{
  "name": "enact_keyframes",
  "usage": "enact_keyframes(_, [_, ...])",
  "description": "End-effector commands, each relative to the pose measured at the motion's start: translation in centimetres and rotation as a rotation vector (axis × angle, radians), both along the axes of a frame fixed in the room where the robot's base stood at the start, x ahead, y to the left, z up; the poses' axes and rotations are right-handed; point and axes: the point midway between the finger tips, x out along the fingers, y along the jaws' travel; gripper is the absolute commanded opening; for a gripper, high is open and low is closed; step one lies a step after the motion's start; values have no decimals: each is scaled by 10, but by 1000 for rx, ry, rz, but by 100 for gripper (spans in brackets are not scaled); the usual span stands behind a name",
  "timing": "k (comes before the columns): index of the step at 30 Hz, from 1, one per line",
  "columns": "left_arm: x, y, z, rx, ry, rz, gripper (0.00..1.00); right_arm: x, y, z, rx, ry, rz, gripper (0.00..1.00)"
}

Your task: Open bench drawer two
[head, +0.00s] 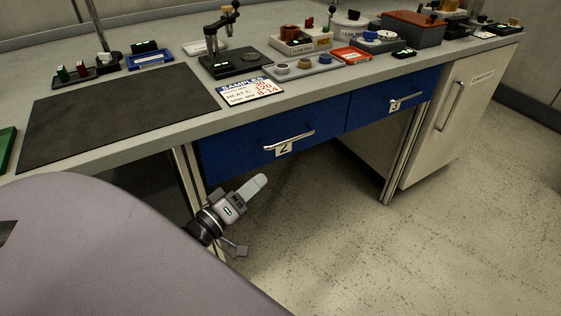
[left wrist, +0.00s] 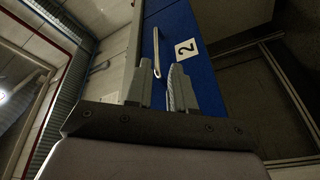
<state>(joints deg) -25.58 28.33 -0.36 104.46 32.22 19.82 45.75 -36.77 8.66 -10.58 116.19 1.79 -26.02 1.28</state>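Bench drawer two has a blue front (head: 235,150) with a "2" label and a silver bar handle (head: 289,140). It looks closed, flush with the bench. My left gripper (head: 258,184) is below the drawer front and a little left of the handle, apart from it. In the left wrist view, its two fingers (left wrist: 160,78) stand apart with an empty gap, and the handle (left wrist: 157,55) shows beyond them, in line with the gap. The blue front (left wrist: 196,65) and its "2" label are to the right there. My right gripper is out of view.
Blue drawer three (head: 395,98) is to the right, then a pale cabinet (head: 460,110). A bench leg (head: 190,165) stands near my left gripper. The bench top holds a dark mat (head: 120,110), a stand, trays and a samples card (head: 250,91). Floor in front is clear.

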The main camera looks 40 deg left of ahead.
Motion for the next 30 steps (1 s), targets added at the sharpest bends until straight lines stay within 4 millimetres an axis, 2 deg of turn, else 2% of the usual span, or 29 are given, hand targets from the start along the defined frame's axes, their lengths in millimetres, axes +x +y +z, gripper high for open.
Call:
enact_keyframes(1, [4, 8, -3, -37, -32, 4, 23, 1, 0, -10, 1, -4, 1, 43])
enact_keyframes(4, [7, 17, 4, -93, -72, 9, 23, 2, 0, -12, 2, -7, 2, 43])
enact_keyframes(11, [21, 21, 12, -120, -91, 11, 23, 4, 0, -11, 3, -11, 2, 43])
enact_keyframes(30, [109, 15, 31, -116, -88, 11, 23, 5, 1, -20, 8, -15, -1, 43])
